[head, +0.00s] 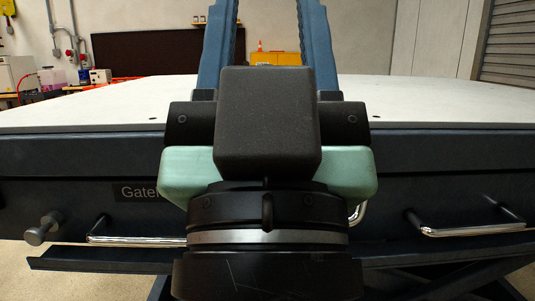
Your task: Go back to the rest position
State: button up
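My gripper (267,12) is in the middle of the head view, in front of the workbench's near edge. Its two blue fingers stand well apart, with only background visible between them. The upper ends of the fingers run out of the top of the frame. The gripper looks open, and I see nothing held in the visible gap. Its black body and the green-and-black wrist below hide the middle of the bench front.
A wide workbench with a pale, bare top (430,100) fills the view. Its dark front has metal handles (470,230), a knob (43,229) and a protruding lower ledge (100,262). Behind are a dark panel (150,52), an orange cabinet (275,59) and a roller shutter (510,45).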

notch_tip(320, 180, up, 31)
jog(key=p, duration=2.8)
jog(key=shift+p, duration=0.4)
